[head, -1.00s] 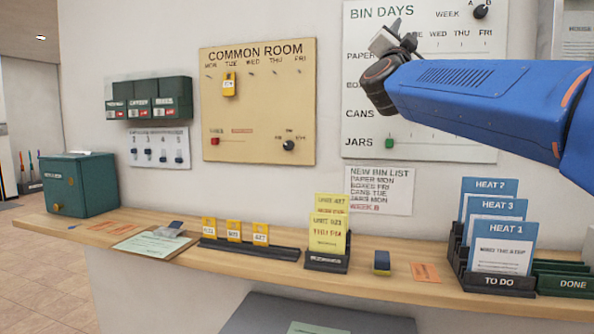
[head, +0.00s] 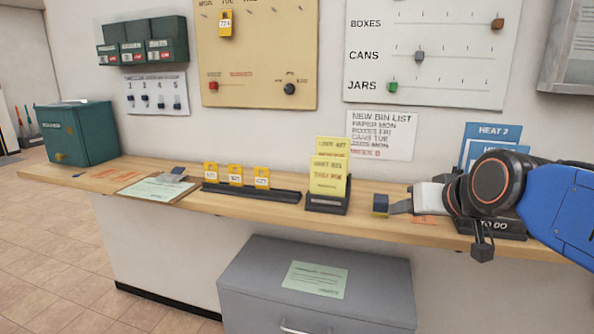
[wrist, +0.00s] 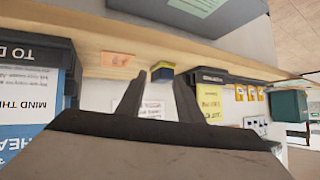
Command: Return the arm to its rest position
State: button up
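My blue arm (head: 560,210) reaches in from the right in the head view, low in front of the TO DO rack. My gripper (head: 398,207) points left over the wooden shelf, close to a small dark blue and yellow block (head: 381,204). In the wrist view, which is upside down, my gripper (wrist: 157,90) has its two dark fingers apart with nothing between them. The block (wrist: 162,72) shows beyond the fingertips there. I cannot tell whether a finger touches it.
The yellow card holder (head: 326,205) stands left of the block. The TO DO rack (head: 492,226) with blue cards is partly hidden by my arm. A grey cabinet (head: 380,287) stands below the shelf. The floor (head: 45,240) at left is clear.

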jog(key=s+d+f+g+h, duration=0.1)
jog(key=s+d+f+g, duration=0.1)
jog(key=s+f, duration=0.7)
jog(key=s+d+f+g+h, duration=0.1)
jog(key=s+d+f+g, duration=0.2)
jog(key=s+f, duration=0.6)
jog(key=shift+f+g, duration=0.35)
jog(key=shift+g, duration=0.25)
jog(key=shift+d, duration=0.1)
